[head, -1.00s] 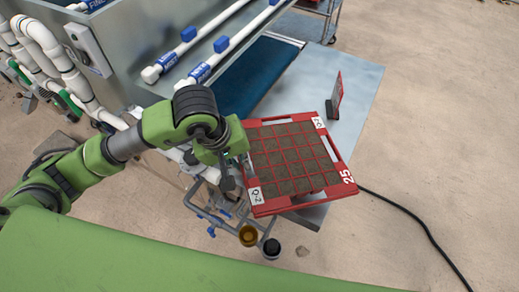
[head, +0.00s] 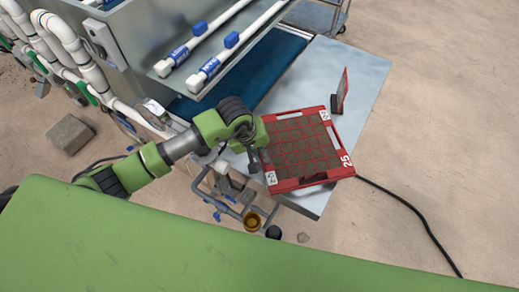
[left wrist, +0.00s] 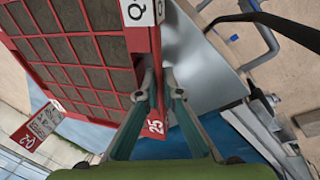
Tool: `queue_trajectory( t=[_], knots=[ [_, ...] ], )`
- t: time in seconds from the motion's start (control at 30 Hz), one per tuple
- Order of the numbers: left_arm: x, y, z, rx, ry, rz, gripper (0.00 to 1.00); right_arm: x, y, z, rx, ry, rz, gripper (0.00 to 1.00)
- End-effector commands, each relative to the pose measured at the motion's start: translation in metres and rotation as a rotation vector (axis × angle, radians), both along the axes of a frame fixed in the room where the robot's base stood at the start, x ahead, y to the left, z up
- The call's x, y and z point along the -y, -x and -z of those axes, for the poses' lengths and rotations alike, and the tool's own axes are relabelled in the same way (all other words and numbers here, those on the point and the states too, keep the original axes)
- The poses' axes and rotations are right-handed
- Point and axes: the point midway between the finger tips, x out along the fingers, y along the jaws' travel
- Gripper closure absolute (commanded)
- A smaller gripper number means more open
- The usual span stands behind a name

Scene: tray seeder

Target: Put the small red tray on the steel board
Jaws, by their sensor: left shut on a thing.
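The small red tray (head: 301,183) is a square frame with a grid of soil-filled cells and the number 25 on one corner. My left gripper (head: 257,158) is shut on its left rim in the head view. In the left wrist view the fingers (left wrist: 158,80) close on the red rim (left wrist: 153,95). The steel board (head: 365,75) is a flat grey sheet under and behind the tray. The tray covers the board's near part; I cannot tell whether it touches the board. My right gripper is not in view.
A small upright red sign (head: 342,86) stands on the board behind the tray. A blue belt (head: 262,65) and a steel machine with white pipes (head: 207,45) lie to the left. Pipes and a yellow cup (head: 252,221) are below. A black cable (head: 420,215) runs on the floor.

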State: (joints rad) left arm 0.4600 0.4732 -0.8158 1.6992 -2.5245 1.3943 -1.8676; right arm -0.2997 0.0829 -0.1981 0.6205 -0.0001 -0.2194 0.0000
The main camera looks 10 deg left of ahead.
Motion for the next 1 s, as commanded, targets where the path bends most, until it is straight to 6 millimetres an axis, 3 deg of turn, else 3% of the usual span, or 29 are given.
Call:
queue_trajectory(
  t=[0.17, 0.2, 0.23, 0.27, 0.63, 0.77, 1.0],
  knots=[
    [0.001, -0.001, -0.001, 0.005, 0.004, 0.001, 1.00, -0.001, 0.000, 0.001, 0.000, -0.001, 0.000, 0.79],
    [0.000, 0.000, 0.001, 0.000, -0.001, 0.001, 0.85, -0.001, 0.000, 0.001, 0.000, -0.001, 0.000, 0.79],
    [0.000, 0.000, 0.001, 0.000, -0.001, 0.001, 0.78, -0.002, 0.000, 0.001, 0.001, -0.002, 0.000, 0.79],
    [0.000, 0.000, 0.001, 0.000, -0.001, 0.001, 0.76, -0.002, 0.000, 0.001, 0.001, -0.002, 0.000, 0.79],
    [0.000, 0.000, -0.003, 0.003, 0.001, 0.001, 0.76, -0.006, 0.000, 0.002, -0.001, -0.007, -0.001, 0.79],
    [-0.003, 0.001, -0.016, 0.007, 0.002, 0.001, 0.76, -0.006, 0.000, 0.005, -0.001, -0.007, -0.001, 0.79],
    [-0.012, 0.013, -0.063, 0.009, -0.001, 0.003, 0.76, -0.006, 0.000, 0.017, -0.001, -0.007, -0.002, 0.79]
  ],
)
